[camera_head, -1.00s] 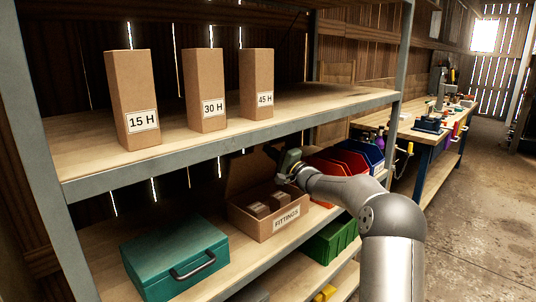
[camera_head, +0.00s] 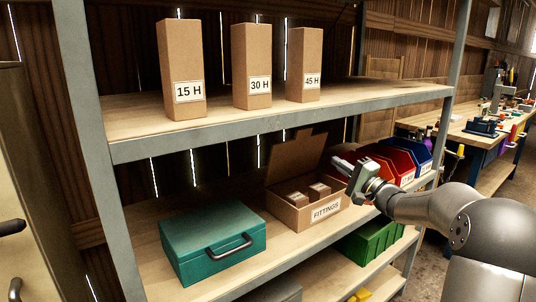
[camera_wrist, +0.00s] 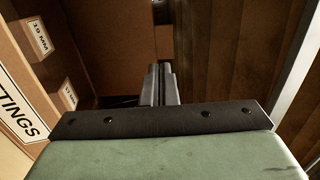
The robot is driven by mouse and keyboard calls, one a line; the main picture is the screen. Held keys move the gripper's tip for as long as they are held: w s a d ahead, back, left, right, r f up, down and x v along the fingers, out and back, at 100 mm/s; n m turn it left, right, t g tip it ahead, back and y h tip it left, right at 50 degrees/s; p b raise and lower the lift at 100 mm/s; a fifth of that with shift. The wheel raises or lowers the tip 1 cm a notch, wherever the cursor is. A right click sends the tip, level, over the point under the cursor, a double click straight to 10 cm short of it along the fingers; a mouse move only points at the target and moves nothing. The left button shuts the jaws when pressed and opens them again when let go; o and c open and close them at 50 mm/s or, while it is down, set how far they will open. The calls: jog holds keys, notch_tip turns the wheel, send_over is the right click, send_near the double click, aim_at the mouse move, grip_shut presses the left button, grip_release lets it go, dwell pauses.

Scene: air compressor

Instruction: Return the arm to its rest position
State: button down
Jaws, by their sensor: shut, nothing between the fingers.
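My gripper (camera_head: 343,168) is at the end of my arm, at the right of the head view. It is just right of the open cardboard box labelled FITTINGS (camera_head: 325,210) and in front of the red bin. In the wrist view, its two fingers (camera_wrist: 161,84) are together with nothing between them. The FITTINGS box, with its lid flap up, shows at the left of the wrist view (camera_wrist: 22,112). Small boxes stand inside it, one marked 10 MM (camera_wrist: 35,34).
Three tall cartons, 15 H (camera_head: 182,60), 30 H (camera_head: 252,60) and 45 H (camera_head: 305,60), stand on the upper shelf. A teal case (camera_head: 212,240) sits left of the box. Red and blue bins (camera_head: 413,150) are behind my gripper. A metal shelf post (camera_head: 88,130) stands at left.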

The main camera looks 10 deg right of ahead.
jog(key=s+a+f+n+g+p, duration=0.2)
jog(key=s+a+n+g+p, duration=0.15)
jog(key=s+a+g, duration=0.55)
jog(key=s+a+f+n+g+p, duration=0.35)
jog(key=s+a, duration=0.45)
jog(key=a, duration=0.5)
jog(key=s+d+f+n+g+h+p, duration=0.1)
jog(key=s+h, duration=0.4)
jog(key=s, duration=0.7)
jog(key=s+d+f+n+g+h+p, duration=0.2)
jog(key=s+d+n+g+h+p, duration=0.2)
jog(key=s, duration=0.9)
jog(key=shift+d+f+h+p, duration=0.25)
jog(key=shift+d+h+p, duration=0.15)
jog(key=shift+h, duration=0.4)
